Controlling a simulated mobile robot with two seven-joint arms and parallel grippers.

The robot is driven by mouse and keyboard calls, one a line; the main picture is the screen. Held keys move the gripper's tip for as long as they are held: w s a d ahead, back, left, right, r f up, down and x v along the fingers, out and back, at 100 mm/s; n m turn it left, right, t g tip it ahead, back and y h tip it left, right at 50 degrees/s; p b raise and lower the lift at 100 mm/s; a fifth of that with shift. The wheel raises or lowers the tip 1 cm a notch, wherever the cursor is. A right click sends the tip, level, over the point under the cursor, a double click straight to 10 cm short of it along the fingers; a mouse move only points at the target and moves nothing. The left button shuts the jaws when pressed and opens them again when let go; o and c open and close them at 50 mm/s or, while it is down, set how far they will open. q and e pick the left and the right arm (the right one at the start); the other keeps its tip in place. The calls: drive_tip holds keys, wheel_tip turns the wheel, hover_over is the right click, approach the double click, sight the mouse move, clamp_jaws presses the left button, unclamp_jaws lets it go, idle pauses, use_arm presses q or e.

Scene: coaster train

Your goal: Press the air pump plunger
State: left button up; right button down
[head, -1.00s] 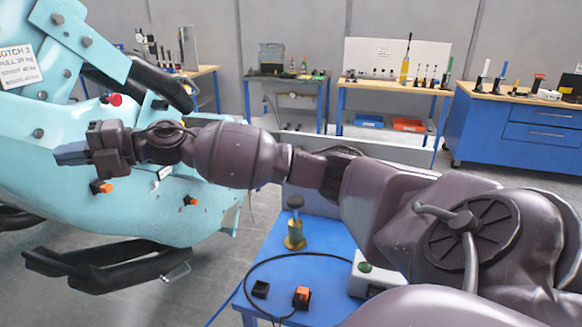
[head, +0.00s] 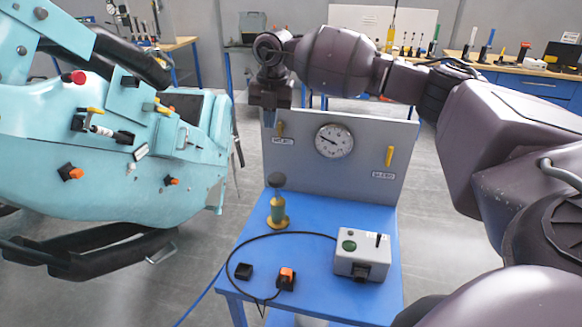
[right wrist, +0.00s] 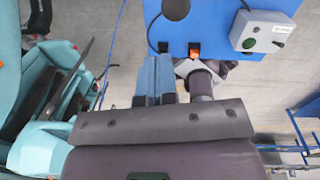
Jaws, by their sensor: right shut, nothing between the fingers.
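The air pump (head: 278,208) stands upright on the blue table. It has a greenish body, a yellow base and a dark round plunger knob (head: 276,180) on top. In the right wrist view the dark knob (right wrist: 175,8) shows at the top edge, seen from above. My right gripper (head: 269,122) points down, shut and empty, well above the pump and slightly to its left in the head view. Its closed bluish fingers show in the right wrist view (right wrist: 155,75), apart from the knob. My left gripper is not in view.
The blue table (head: 310,215) also holds a grey control box (head: 362,257) with a green button, an orange switch (head: 287,279) on a black cable and a small black block (head: 243,271). A grey gauge panel (head: 333,165) stands behind. The turquoise coaster car (head: 120,190) is at left.

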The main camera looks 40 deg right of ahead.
sight(277, 176)
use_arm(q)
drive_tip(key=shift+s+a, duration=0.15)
use_arm(e)
drive_tip(key=shift+s+d+m+g+h, duration=0.35)
drive_tip(key=shift+s+m, duration=0.2)
drive_tip(key=shift+m, duration=0.25)
drive_tip(key=shift+a+f, duration=0.1)
wheel_tip(277, 176, down, 12)
drive_tip(key=shift+f+p, duration=0.15)
drive_tip(key=shift+p, duration=1.1)
drive_tip(key=shift+f, duration=0.75)
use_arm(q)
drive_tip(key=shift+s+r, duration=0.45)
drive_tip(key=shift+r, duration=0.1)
use_arm(e)
drive_tip(key=shift+f, duration=0.1)
